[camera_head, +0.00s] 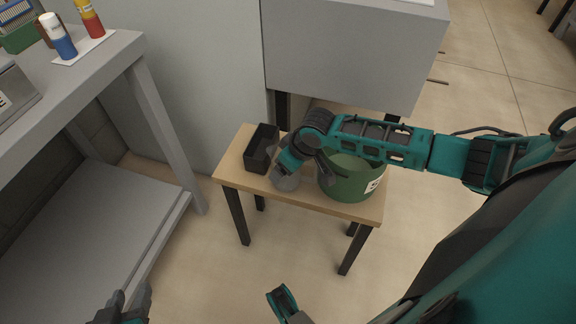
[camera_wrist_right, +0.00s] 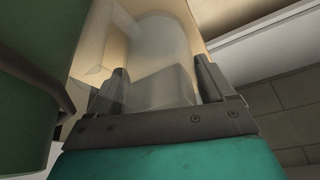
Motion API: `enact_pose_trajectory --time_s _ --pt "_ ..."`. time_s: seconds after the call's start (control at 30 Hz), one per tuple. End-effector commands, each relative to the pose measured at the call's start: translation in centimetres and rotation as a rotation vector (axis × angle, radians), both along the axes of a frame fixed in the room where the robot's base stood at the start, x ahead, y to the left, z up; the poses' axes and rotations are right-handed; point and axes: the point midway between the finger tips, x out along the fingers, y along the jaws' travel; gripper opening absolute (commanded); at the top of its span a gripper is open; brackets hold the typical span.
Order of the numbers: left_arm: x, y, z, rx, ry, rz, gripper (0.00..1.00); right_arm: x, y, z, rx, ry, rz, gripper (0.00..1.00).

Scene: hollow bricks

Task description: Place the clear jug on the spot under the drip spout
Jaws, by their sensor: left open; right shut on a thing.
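The clear jug (camera_head: 287,183) shows as a small greyish see-through shape over the wooden table, partly hidden by my right gripper (camera_head: 281,172). In the right wrist view the see-through jug (camera_wrist_right: 165,50) fills the gap between the two dark fingers of the right gripper (camera_wrist_right: 162,85), which is shut on it. I cannot tell whether the jug touches the tabletop. My left gripper (camera_head: 130,298) is open and empty at the bottom left, far from the jug. I cannot make out a drip spout or a marked spot.
The jug is between a black open bin (camera_head: 261,150) and a green bucket (camera_head: 350,180), on the small wooden table (camera_head: 320,203). The bucket (camera_wrist_right: 28,90) is close beside my right gripper. A grey cabinet (camera_head: 350,50) stands behind. A grey bench (camera_head: 80,80) with bottles is at left.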

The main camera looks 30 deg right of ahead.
Motion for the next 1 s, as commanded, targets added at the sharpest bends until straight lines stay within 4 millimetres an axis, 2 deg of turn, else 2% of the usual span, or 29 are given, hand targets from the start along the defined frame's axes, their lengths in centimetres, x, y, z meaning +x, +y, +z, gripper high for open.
enact_pose_trajectory --time_s 0.23,0.27,0.43,0.73,0.87,1.0 --pt "0.1 -0.1 0.2 -0.002 -0.004 -0.001 0.43 0.0 0.0 -0.2 0.002 -0.001 -0.001 0.49" --pt "0.1 -0.1 0.3 -0.001 -0.004 -0.002 0.43 0.0 0.0 -0.2 0.002 -0.001 -0.001 0.84" --pt "0.3 -0.1 0.4 0.0 -0.008 -0.004 0.43 0.0 0.0 -0.2 0.001 0.0 -0.001 1.0" --pt "0.3 0.0 0.5 0.006 -0.01 -0.007 0.43 0.0 0.0 0.3 0.0 -0.001 0.001 1.0" --pt "0.4 0.1 1.6 0.005 -0.014 -0.007 0.43 -0.7 -0.2 2.2 0.001 0.0 0.001 1.0" --pt "0.3 0.2 2.7 0.007 -0.017 -0.004 0.43 -1.8 -0.7 5.1 -0.001 0.001 0.001 1.0"
